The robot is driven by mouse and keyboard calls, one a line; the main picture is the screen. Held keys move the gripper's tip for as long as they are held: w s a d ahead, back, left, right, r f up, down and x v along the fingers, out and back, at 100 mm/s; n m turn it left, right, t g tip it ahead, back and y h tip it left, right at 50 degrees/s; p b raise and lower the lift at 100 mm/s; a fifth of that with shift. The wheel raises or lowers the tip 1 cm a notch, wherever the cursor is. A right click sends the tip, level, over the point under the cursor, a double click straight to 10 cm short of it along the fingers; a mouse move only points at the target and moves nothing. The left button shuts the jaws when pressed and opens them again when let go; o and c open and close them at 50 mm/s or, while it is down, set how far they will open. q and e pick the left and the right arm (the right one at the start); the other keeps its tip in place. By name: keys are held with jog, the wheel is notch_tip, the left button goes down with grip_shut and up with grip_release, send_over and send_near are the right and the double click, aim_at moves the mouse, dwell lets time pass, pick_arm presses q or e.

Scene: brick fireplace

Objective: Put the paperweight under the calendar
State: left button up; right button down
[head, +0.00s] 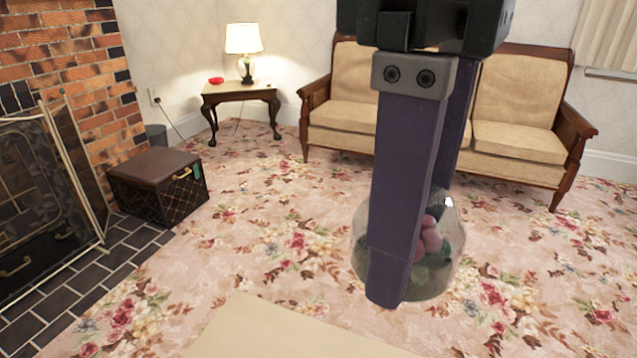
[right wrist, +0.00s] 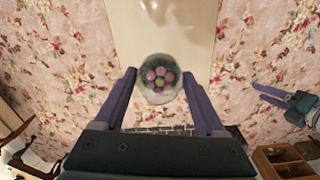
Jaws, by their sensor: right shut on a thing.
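The paperweight (head: 440,240) is a clear glass dome with pink and green flower shapes inside. My right gripper (head: 405,270) is shut on it, with a purple finger on either side, and the near finger hides part of it in the head view. It also shows between the fingertips in the right wrist view (right wrist: 158,80), over a cream surface. My left gripper (right wrist: 268,95) shows small at the right of the right wrist view, apart from the paperweight; its jaw state is unclear. I see no calendar in either view.
A plain cream surface (head: 290,335) lies at the bottom of the head view. Beyond are a dark chest (head: 155,190), a brick fireplace (head: 60,60), a side table (head: 240,93) with a lamp (head: 243,45), and a sofa (head: 345,115). Flowered carpet (head: 260,220) lies open between them.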

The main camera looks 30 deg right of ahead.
jog(key=f+b, duration=1)
jog(key=f, duration=0.3)
jog(key=f+n+b, duration=0.1)
jog(key=f+b, duration=0.9)
jog(key=f, duration=0.3)
jog(key=a+f+n+b, duration=0.1)
jog(key=f+b, duration=0.9)
jog(key=f, duration=0.2)
jog(key=shift+s+f, duration=0.2)
jog(key=shift+f, duration=0.2)
notch_tip(320, 180, down, 4)
jog(key=b, duration=0.3)
jog(key=shift+f+b, duration=0.2)
jog(key=shift+b, duration=0.2)
jog(key=shift+r, duration=0.15)
jog(key=shift+c, duration=0.3)
grip_release()
jog(key=shift+o, duration=0.3)
